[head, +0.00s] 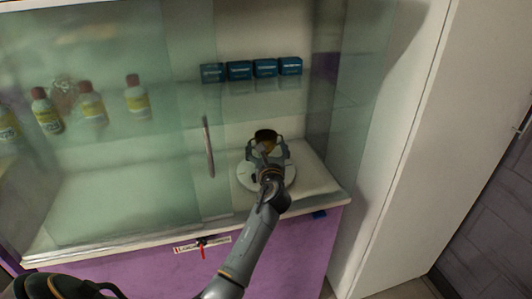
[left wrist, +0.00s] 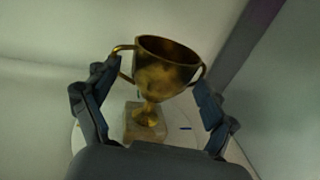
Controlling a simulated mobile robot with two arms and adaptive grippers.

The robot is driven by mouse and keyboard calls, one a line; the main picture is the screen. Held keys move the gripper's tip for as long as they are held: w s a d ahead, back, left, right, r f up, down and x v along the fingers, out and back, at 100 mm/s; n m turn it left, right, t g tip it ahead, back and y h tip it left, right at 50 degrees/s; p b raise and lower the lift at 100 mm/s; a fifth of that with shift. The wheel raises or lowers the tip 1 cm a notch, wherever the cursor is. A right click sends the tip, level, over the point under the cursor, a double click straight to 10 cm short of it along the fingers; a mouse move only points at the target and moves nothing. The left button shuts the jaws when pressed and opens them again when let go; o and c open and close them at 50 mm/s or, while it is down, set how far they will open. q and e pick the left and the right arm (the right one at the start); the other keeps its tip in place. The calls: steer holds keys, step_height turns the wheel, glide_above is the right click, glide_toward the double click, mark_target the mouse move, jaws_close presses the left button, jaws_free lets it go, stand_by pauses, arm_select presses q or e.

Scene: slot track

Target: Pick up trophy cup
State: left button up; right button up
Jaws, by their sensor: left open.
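The gold trophy cup (head: 265,136) stands upright on a round white disc (head: 246,176) inside the glass display case. In the left wrist view the cup (left wrist: 165,72) shows two handles and a pale square base (left wrist: 145,124). My left gripper (head: 267,148) is open at the cup, in front of it. In the left wrist view its fingers (left wrist: 152,100) stand on either side of the cup, close to its handles; I cannot tell whether they touch. The gripper and wrist hide the cup's lower part in the head view. My right gripper is not seen.
A glass door with a metal handle (head: 208,147) is left of my arm. Several blue boxes (head: 240,70) stand on the shelf above the cup, and several yellow bottles (head: 92,104) stand behind the glass at left. A red key (head: 202,250) hangs on the purple front.

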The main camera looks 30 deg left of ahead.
arm_select(q)
steer(key=shift+x, duration=1.05)
steer(key=shift+s, duration=0.1)
steer(key=shift+c, duration=0.2)
steer(key=c, duration=1.5)
